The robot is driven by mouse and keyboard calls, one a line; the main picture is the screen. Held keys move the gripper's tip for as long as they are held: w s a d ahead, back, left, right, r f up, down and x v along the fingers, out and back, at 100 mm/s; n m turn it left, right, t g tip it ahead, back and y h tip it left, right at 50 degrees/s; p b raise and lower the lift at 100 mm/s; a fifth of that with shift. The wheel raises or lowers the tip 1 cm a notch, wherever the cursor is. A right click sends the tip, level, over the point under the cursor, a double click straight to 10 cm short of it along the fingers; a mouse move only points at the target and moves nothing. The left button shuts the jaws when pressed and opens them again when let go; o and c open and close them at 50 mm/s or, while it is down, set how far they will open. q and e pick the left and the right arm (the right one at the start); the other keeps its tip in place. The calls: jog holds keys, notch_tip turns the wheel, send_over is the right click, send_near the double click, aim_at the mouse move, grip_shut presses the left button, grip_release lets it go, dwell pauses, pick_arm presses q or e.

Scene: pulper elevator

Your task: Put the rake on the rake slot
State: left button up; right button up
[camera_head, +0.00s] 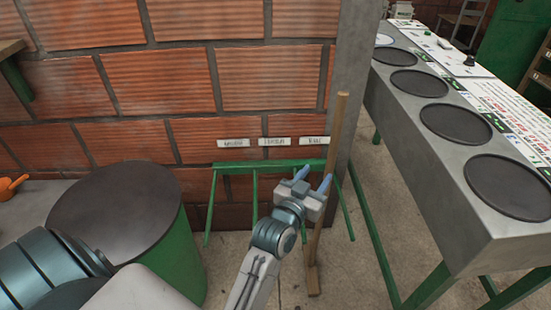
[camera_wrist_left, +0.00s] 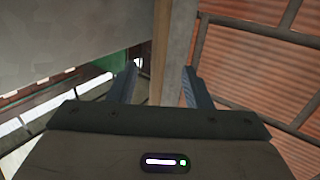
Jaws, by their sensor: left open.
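The rake (camera_head: 331,160) is a long wooden pole, nearly upright and slightly tilted, at the right end of the rack, in front of a grey pillar. Its foot is on the floor. A green metal rack (camera_head: 240,168) stands against the brick wall under several small white labels, their text too small to read surely. My left gripper (camera_head: 314,182) is open at the rake's handle, about rack height. In the left wrist view the handle (camera_wrist_left: 160,50) shows between the two open fingers (camera_wrist_left: 158,85); I cannot tell whether they touch it. My right gripper is out of view.
A green drum with a dark round lid (camera_head: 115,215) stands left of my left arm. A long grey counter (camera_head: 445,190) with round dark plates runs along the right. Concrete floor (camera_head: 345,270) is clear between the rack and the counter.

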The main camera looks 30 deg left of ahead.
pick_arm(q)
jog(key=s+a+f+g, duration=0.1)
jog(key=s+f+g, duration=0.4)
jog(key=s+f, duration=0.3)
jog(key=s+a+f+g+h, duration=0.1)
jog(key=s+f+g, duration=0.4)
jog(key=s, duration=1.2)
notch_tip(320, 180, down, 4)
jog(key=shift+s+a+r, duration=0.25)
jog(key=shift+a, duration=0.4)
